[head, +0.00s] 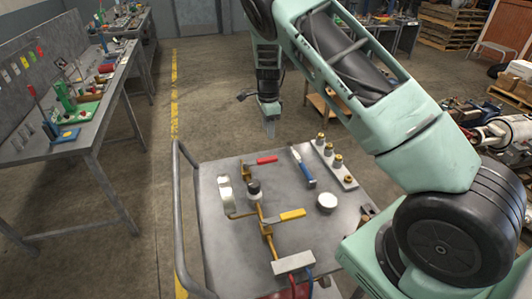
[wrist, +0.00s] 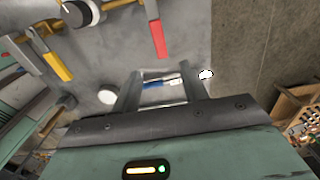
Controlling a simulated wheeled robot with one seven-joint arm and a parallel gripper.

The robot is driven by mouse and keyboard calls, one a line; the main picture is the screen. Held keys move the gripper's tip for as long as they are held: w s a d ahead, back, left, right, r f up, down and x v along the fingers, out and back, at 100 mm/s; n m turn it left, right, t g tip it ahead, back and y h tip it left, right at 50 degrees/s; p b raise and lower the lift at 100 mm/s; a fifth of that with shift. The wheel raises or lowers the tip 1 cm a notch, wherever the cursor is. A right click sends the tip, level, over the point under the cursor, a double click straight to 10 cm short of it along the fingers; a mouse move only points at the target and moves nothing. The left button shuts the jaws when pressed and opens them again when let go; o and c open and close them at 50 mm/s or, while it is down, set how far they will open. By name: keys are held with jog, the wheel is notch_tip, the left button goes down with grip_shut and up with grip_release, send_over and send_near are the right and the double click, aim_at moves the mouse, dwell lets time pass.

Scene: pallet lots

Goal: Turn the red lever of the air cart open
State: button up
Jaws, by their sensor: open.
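The red lever (head: 266,160) sticks out to the right from a brass valve (head: 243,172) near the far edge of the air cart (head: 225,270). It also shows in the wrist view (wrist: 158,38), above my fingers. A yellow lever (head: 292,214) sits on the same piping, nearer the front; the wrist view shows it at left (wrist: 58,66). My gripper (head: 269,130) hangs pointing down around the cart's far edge, apart from the red lever. In the wrist view my gripper (wrist: 161,72) has its two fingers spread, with nothing gripped.
On the cart are a round gauge (head: 226,194), a blue-handled tool (head: 303,168), a white round lid (head: 327,202) and a strip with brass fittings (head: 338,168). A grey rail (head: 181,215) runs along its left side. A workbench (head: 60,140) stands left; open floor lies between.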

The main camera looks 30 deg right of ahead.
aim_at(268, 158)
notch_tip(268, 158, down, 13)
jog(key=p, duration=0.3)
jog(key=shift+p, duration=0.3)
grip_shut()
